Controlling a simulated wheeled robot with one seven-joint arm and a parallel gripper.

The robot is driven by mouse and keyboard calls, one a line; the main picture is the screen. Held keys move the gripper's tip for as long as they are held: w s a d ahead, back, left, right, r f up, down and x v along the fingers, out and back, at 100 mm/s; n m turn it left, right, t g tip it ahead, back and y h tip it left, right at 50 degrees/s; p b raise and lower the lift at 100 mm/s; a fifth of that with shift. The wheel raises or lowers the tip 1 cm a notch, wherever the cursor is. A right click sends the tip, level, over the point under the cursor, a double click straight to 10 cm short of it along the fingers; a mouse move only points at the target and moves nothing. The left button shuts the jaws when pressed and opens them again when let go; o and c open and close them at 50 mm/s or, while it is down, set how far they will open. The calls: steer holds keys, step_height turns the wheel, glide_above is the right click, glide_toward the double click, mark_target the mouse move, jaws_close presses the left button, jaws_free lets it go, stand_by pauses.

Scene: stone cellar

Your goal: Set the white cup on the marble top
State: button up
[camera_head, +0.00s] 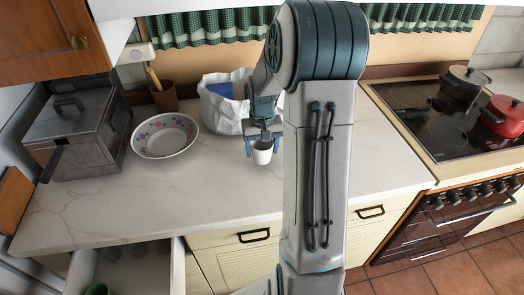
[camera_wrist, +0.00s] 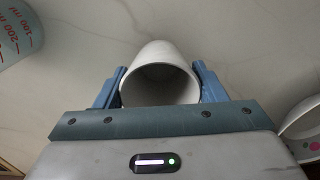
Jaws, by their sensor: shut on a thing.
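The white cup (camera_head: 262,154) is in my gripper (camera_head: 263,138), low over the marble top (camera_head: 200,205) near the middle of the counter. In the wrist view the cup (camera_wrist: 160,52) sits between the two blue fingers of my gripper (camera_wrist: 160,84), one on each side, its open mouth facing the camera. The pale veined marble (camera_wrist: 245,40) lies behind it. I cannot tell whether the cup's base touches the marble.
A flowered bowl (camera_head: 165,137) stands left of the cup, and a white bag (camera_head: 218,112) behind it. A measuring vessel (camera_wrist: 25,32) with red marks is close by in the wrist view. An open drawer (camera_head: 130,270) juts out below. Front counter marble is clear.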

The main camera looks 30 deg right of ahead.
steer(key=shift+f, duration=1)
steer(key=shift+f, duration=0.2)
steer(key=o, duration=1.1)
steer(key=shift+c, duration=0.2)
steer(key=shift+r, duration=0.1)
